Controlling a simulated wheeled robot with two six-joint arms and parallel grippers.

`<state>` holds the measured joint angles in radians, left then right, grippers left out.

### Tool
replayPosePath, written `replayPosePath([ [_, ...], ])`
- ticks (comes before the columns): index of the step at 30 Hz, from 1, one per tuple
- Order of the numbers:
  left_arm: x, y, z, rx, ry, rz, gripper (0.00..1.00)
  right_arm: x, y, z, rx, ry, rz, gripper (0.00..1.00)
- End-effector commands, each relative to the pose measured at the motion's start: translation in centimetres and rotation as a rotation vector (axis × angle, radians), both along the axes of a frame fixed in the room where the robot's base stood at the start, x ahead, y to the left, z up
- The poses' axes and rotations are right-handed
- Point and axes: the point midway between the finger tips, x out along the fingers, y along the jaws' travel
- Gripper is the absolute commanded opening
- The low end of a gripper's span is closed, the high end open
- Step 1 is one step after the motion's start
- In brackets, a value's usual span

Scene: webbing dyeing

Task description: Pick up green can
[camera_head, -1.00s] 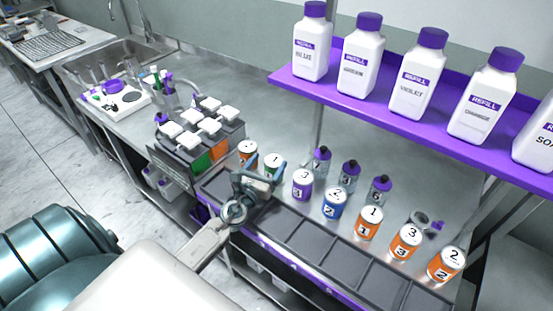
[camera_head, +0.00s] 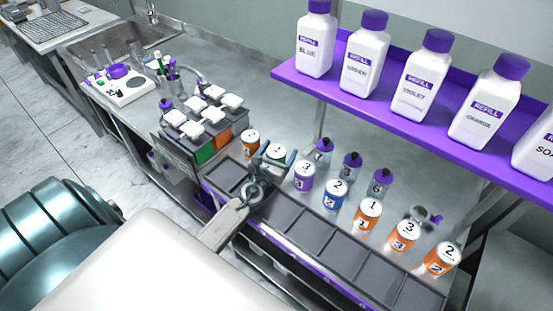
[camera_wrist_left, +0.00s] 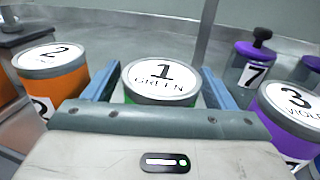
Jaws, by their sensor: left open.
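The green can (camera_head: 277,152) has a white lid marked 1; in the left wrist view the lid (camera_wrist_left: 161,78) reads GREEN. My left gripper (camera_head: 268,158) is open with its fingers on either side of the can. In the left wrist view the two fingers stand to the left and right of the lid, and the can's lower body is hidden by the gripper. I cannot tell whether the fingers touch it. My right gripper does not show.
An orange can (camera_head: 250,141) marked 2 stands close left of the green can, and a violet can (camera_head: 304,175) marked 3 close right. Behind are purple-capped bottles (camera_head: 322,152). The purple shelf (camera_head: 400,112) with refill bottles hangs above. Empty grey tray slots (camera_head: 300,233) lie in front.

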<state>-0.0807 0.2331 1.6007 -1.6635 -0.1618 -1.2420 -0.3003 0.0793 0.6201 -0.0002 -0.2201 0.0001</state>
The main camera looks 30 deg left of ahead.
Motion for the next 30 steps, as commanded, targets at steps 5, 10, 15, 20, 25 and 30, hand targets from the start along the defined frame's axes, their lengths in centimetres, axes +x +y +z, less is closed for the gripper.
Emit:
replayPosePath([
  [5, 0.14, 0.01, -0.04, 0.000, 0.001, 0.000, 0.79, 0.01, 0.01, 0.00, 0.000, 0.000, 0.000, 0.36],
  [10, 0.13, 0.01, -0.04, 0.000, 0.001, 0.000, 0.59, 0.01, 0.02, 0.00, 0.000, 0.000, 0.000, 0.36],
  [15, 0.12, 0.01, -0.04, 0.000, 0.001, 0.000, 0.26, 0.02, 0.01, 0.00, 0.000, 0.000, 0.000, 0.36],
  [20, 0.15, 0.01, 0.06, 0.000, -0.001, 0.000, 0.20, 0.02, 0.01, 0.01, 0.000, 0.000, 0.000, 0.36],
  [25, 0.19, 0.09, 0.19, 0.000, -0.001, -0.001, 0.20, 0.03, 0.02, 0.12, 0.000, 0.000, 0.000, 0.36],
  [30, 0.47, 0.57, 0.89, 0.001, -0.001, -0.002, 0.20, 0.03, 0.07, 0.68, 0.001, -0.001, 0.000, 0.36],
])
